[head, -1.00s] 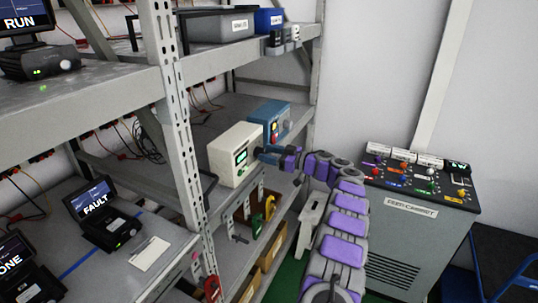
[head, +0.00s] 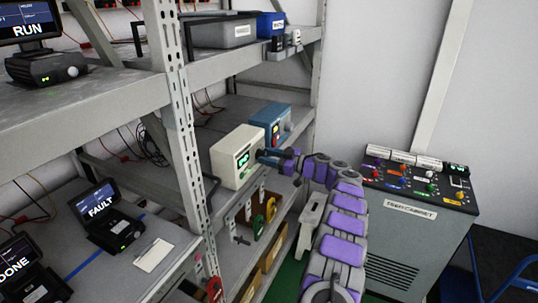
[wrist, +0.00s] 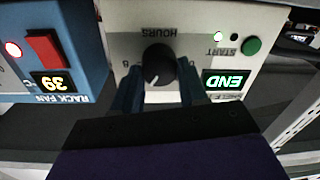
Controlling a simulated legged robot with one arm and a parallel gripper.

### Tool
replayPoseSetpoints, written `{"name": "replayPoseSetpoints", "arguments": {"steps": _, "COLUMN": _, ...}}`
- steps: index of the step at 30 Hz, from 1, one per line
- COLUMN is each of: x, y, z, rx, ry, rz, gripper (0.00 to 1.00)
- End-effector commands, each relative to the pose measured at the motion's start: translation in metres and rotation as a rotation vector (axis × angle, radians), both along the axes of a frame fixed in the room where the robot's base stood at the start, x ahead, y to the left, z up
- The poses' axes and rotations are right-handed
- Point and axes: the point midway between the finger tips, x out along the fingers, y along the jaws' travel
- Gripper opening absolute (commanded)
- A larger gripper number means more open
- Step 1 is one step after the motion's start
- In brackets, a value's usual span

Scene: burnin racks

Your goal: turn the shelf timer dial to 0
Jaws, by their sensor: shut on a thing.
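The shelf timer is a cream box (head: 236,157) on the middle shelf, beside a blue box. In the wrist view, which is upside down, its black round dial (wrist: 159,64) sits under the word HOURS, with a white pointer mark towards the picture's lower left. The timer's green display (wrist: 226,83) reads END, beside a green START button (wrist: 251,46). My gripper (wrist: 158,78) has one finger on each side of the dial and is shut on it. In the head view my gripper (head: 268,157) reaches the timer's front from the right and hides the dial.
The blue rack fan box (head: 271,120) stands right behind the timer, with a red switch (wrist: 44,48) and a display reading 39. A rack upright (head: 180,120) stands to the left. A grey feed cabinet (head: 415,225) with knobs stands at right.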

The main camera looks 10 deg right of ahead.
Motion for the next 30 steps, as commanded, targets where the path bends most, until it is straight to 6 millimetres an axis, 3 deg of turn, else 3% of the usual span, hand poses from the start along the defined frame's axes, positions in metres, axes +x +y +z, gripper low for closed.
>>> {"name": "replayPoseSetpoints", "arguments": {"steps": 30, "x": -0.0019, "y": 0.0011, "z": -0.0042, "rx": -0.557, "ry": -0.757, "rz": 0.0, "gripper": 0.12}}
